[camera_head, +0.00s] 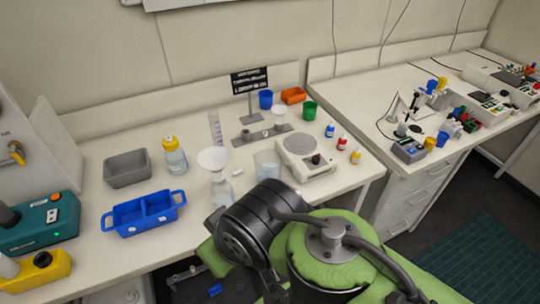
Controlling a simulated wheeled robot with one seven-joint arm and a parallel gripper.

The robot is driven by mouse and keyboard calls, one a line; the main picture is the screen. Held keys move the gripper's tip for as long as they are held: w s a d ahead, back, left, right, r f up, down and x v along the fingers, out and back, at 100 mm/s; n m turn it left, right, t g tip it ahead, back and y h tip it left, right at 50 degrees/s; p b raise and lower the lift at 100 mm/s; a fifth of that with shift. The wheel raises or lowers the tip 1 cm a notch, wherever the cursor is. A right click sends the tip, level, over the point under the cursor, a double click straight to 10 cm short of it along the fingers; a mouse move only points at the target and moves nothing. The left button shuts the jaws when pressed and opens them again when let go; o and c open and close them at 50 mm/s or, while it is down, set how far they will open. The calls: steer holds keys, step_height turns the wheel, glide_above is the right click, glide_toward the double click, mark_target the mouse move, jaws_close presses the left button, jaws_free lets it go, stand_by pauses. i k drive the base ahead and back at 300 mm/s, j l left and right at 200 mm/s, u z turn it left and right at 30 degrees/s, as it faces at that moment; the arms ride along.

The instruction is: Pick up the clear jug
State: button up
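The clear jug (267,164) stands upright on the white bench, just left of a white scale. It is see-through, and its lower part lies close to the edge of my arm in the picture. My black and green arm fills the bottom centre and covers part of the bench's front edge. My gripper does not show, so I cannot see its fingers or whether it holds anything.
A clear flask with a white funnel (213,159) stands left of the jug. The white scale (309,166) is on the right. A blue divided tray (143,213), grey bin (127,169) and yellow-capped bottle (174,156) stand further left. A stand (262,135) is behind.

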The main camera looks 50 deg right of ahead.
mark_target(268, 163)
steer(key=l+z, duration=0.15)
steer(key=z, duration=1.1)
steer(key=k+l, duration=0.05)
